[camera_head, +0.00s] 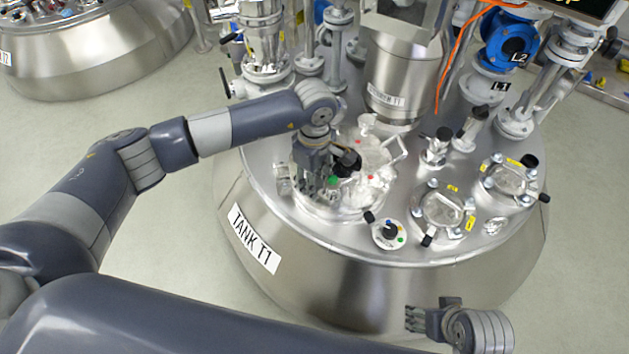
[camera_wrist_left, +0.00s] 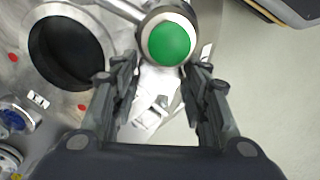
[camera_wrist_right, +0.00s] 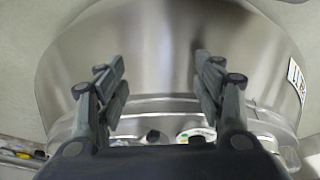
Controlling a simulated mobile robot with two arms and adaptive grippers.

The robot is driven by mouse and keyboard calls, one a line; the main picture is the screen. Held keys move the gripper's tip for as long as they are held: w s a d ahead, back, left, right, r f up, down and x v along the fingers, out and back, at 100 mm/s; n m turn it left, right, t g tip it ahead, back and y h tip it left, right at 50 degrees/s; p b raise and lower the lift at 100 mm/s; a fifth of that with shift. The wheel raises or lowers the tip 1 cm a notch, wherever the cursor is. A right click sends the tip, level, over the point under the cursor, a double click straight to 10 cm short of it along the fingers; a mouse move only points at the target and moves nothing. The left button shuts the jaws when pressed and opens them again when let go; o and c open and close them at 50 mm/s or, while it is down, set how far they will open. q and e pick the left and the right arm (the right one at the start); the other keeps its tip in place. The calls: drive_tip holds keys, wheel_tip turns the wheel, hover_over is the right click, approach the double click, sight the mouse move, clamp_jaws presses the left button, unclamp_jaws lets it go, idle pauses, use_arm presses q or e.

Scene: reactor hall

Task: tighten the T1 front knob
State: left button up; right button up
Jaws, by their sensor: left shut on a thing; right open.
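Tank T1 (camera_head: 300,250) is a wide steel vessel with a labelled front wall. A round hatch (camera_head: 345,208) sits at the left of its top. My left gripper (camera_head: 322,180) is over the hatch's left side. The knob's lower part is hidden. My right gripper (camera_head: 412,319) is open and empty, low in front of the tank wall.
A dark round opening (camera_wrist_left: 70,46) lies beside the green-capped knob. Sight-glass ports (camera_head: 443,210) and a small round dial (camera_head: 388,234) sit on the tank top. Pipes and a blue valve (camera_head: 508,42) stand behind.

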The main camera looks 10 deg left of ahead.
use_arm(q)
drive_tip(key=shift+f+m+b, duration=0.1)
drive_tip(key=shift+m+b, duration=0.35)
drive_tip(key=shift+m, duration=0.15)
drive_tip(key=shift+m+b, duration=0.3)
drive_tip(key=shift+m, duration=0.5)
use_arm(e)
drive_tip(key=v, duration=0.3)
drive_tip(key=shift+s+d+r, duration=0.1)
drive_tip(key=shift+s+r, duration=0.05)
drive_tip(key=shift+r, duration=0.2)
use_arm(q)
drive_tip(key=o, duration=1)
drive_tip(key=shift+o, duration=0.2)
wheel_tip(320, 180, up, 12)
